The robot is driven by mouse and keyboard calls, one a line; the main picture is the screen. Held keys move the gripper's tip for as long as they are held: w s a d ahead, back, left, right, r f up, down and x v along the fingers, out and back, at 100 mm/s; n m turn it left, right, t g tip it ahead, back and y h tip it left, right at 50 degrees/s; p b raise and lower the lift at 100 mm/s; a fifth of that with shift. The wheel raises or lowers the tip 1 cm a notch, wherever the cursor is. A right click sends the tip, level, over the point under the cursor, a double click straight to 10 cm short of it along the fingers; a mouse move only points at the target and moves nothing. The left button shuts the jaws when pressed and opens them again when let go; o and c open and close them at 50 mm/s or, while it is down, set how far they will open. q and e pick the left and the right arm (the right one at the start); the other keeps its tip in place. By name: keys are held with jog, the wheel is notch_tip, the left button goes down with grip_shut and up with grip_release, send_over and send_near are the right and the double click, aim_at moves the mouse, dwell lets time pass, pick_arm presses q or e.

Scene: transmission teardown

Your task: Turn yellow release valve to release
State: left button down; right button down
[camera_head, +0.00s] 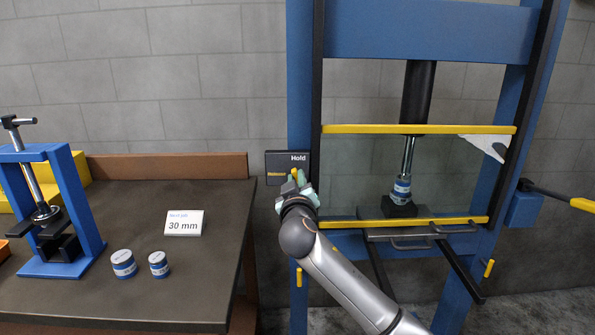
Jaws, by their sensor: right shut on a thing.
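The yellow release valve (295,174) is on the left post of a blue press frame (299,60), at the lower edge of a dark plate reading "Hold" (290,160). Only a small yellow part of the valve shows; my right gripper hides the rest. My right gripper (295,184) reaches up from below and is shut on the valve. Inside the press, a dark ram (418,95) with a shiny rod stands above a blue-and-white cylinder (401,190) on a dark block. My left gripper is not in view.
A dark workbench (120,205) on the left holds a small blue press (82,195), two blue-banded cylinders (124,264) and a "30 mm" card (183,223). A lever with a yellow grip (583,205) sticks out at the right of the frame.

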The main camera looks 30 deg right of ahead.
jog(key=n+p, duration=0.2)
jog(key=n, duration=0.1)
jog(key=shift+w+a+n+p, duration=0.1)
jog(key=shift+a+n+p, duration=0.05)
jog(key=shift+n+p, duration=0.25)
pick_arm(q)
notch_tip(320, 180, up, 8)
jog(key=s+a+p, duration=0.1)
jog(key=p, duration=0.5)
pick_arm(e)
jog(key=shift+a+f+n, duration=0.1)
jog(key=shift+f+n, duration=0.15)
jog(key=shift+n, duration=1.9)
jog(key=shift+f+n, duration=0.2)
jog(key=shift+n, duration=1.95)
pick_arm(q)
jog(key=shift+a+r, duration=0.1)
pick_arm(e)
jog(key=c, duration=0.8)
grip_release()
jog(key=shift+c, duration=0.2)
